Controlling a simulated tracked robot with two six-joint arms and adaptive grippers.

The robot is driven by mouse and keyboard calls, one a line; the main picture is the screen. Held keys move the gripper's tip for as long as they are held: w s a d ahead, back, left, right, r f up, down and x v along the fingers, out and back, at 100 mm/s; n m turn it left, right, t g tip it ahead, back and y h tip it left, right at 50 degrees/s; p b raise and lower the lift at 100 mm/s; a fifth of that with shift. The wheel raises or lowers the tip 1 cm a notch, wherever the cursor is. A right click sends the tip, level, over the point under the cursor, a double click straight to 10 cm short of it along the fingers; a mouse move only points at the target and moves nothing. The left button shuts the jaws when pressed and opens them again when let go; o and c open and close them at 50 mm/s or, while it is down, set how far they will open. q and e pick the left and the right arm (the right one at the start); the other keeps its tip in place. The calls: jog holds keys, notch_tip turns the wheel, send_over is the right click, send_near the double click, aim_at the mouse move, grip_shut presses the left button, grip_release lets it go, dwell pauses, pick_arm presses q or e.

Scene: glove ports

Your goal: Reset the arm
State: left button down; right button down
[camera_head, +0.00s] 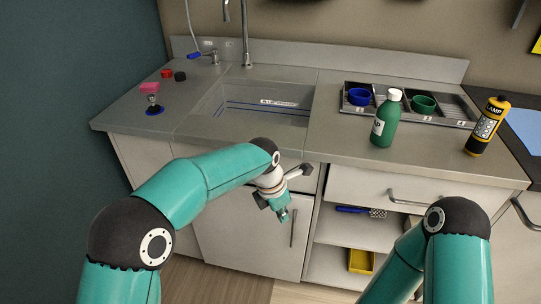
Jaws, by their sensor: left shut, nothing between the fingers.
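My left arm comes in from the left, bent at its dark elbow, and reaches towards the middle of the picture. My left gripper (285,215) points down in front of the cabinet door (240,232), below the counter's front edge. It is shut and empty. My right arm shows at the lower right with its elbow up, in front of the drawer; its gripper is out of view.
The counter (335,135) carries a sink (235,98), a green bottle (386,120), a tray (455,121) with a blue cup (359,97) and a green cup (424,105), and a yellow-black canister (487,128). An open shelf (338,232) sits below. Floor shows at bottom.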

pick_arm(q)
jog(key=s+a+f+n+g, duration=0.1)
jog(key=s+a+f+g, duration=0.15)
jog(key=a+f, duration=0.5)
jog(key=s+a+f+n+g, duration=0.1)
jog(key=s+a+f, duration=0.2)
jog(key=a+f, duration=0.45)
jog(key=s+a+f+m+h, duration=0.1)
jog(key=s+a+f+m, duration=0.1)
jog(key=s+f, duration=0.3)
jog(key=s+a+f+m, duration=0.2)
jog(key=s+f+m, duration=0.1)
jog(key=s, duration=0.5)
jog(key=s+f+m, duration=0.2)
jog(key=s+m, duration=0.7)
notch_tip(320, 180, up, 13)
jog(key=w+m+t+p, duration=0.1)
jog(key=m+t+p, duration=0.2)
jog(key=m+p, duration=0.5)
jog(key=p, duration=0.5)
jog(key=shift+w+d+m, duration=0.2)
jog(key=shift+w+m, duration=0.1)
jog(key=shift+w, duration=0.1)
